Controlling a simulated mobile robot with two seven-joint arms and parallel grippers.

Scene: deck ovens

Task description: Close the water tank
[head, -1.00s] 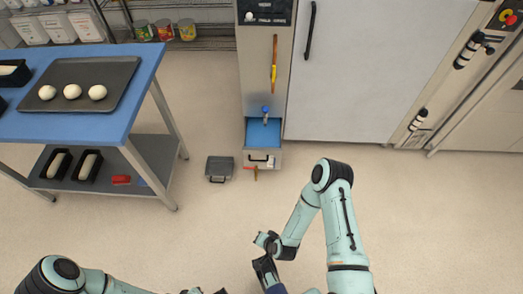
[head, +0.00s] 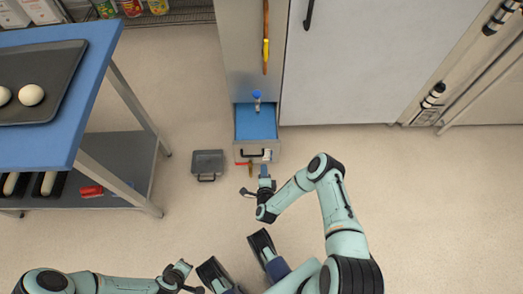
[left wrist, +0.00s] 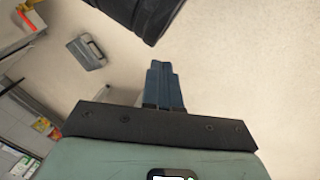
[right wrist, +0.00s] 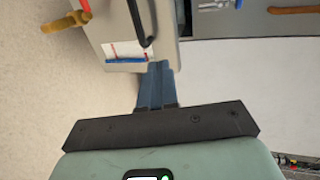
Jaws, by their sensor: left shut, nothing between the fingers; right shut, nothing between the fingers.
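The water tank (head: 263,143) is a grey drawer with a blue inside, pulled out at the foot of the steel column, with a black handle on its front. A tap with a blue top stands over it. In the right wrist view the tank's front (right wrist: 110,25) shows its black handle and a label. My right gripper (head: 263,170) is shut and empty, just in front of the tank. Its fingertips (right wrist: 159,66) overlap the edge of the front; I cannot tell whether they touch. My left gripper (left wrist: 162,70) is shut and empty, low over the floor, away from the tank.
A grey case (head: 207,162) with a handle lies on the floor left of the tank. A blue-topped table (head: 95,60) with a tray of dough stands at the left. A large pale door (head: 380,60) is right of the column. The floor at the right is clear.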

